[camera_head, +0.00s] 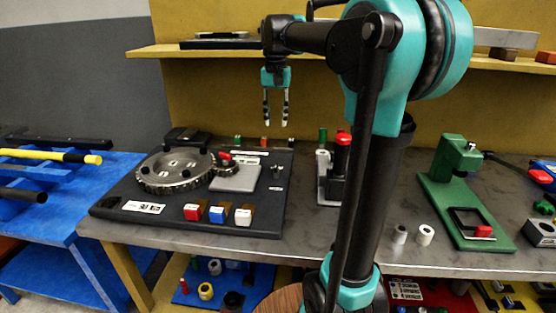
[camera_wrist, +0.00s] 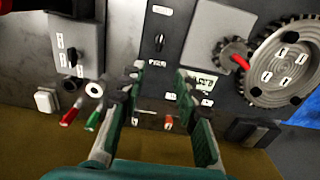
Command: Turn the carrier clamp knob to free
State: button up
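My gripper (camera_head: 275,120) hangs pointing down above the back of the black positioner board (camera_head: 120,190), open and empty; its fingers also show apart in the wrist view (camera_wrist: 159,72). The board carries a large toothed disc (camera_head: 165,178), a small gear with a red handle (camera_head: 225,156), and a light grey plate (camera_head: 235,180). A small black knob (camera_head: 277,169) with a white label sits right of the plate; it also shows in the wrist view (camera_wrist: 159,41). Labels are too small to read, so I cannot tell which knob is the carrier clamp. My gripper touches none of these.
Red (camera_head: 193,212), blue (camera_head: 217,214) and white (camera_head: 243,216) blocks line the board's front edge. A red-topped device (camera_head: 342,140) stands right of the board, and a green stand (camera_head: 455,195) farther right. A yellow shelf (camera_head: 160,51) runs behind.

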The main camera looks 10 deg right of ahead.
aim_at(276, 165)
notch_tip(276, 165, down, 17)
jog(key=shift+r, duration=0.1)
dwell(0.3)
grip_shut()
dwell(0.3)
